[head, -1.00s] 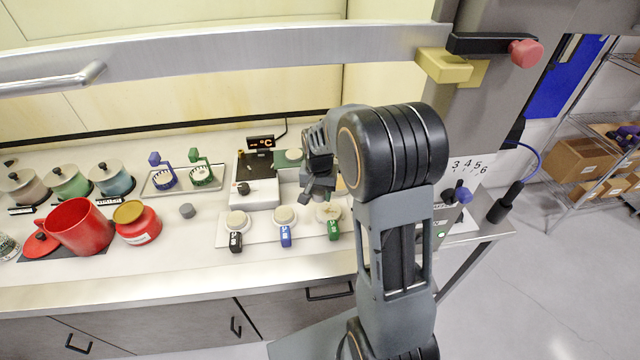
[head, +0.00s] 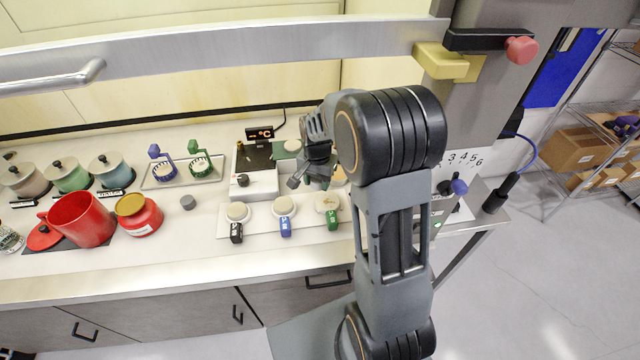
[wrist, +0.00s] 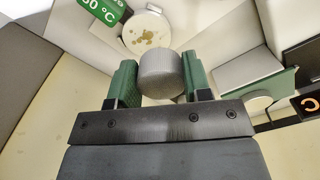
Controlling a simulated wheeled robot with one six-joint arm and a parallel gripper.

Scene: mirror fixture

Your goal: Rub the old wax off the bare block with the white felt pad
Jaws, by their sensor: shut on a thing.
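My gripper (wrist: 158,78) is shut on a grey, felt-textured cylinder (wrist: 162,72), held between its green fingers in the wrist view. I take it for the felt pad, though it looks grey rather than white. The bare block (head: 327,201) is the round pale disc with the green label, at the right of the row of three. In the wrist view the block (wrist: 147,33) shows brown wax spots on its top, just beyond the pad. My gripper (head: 305,178) is up and left of the block in the head view. I cannot tell whether pad and block touch.
Two pale round blocks (head: 238,212) (head: 284,206) with black and blue labels stand left of the bare block. Behind is a white device (head: 255,188) with a black knob. A red mug (head: 80,220), a red jar (head: 138,216) and a grey cylinder (head: 188,202) stand left. A metal bar (head: 220,53) crosses above.

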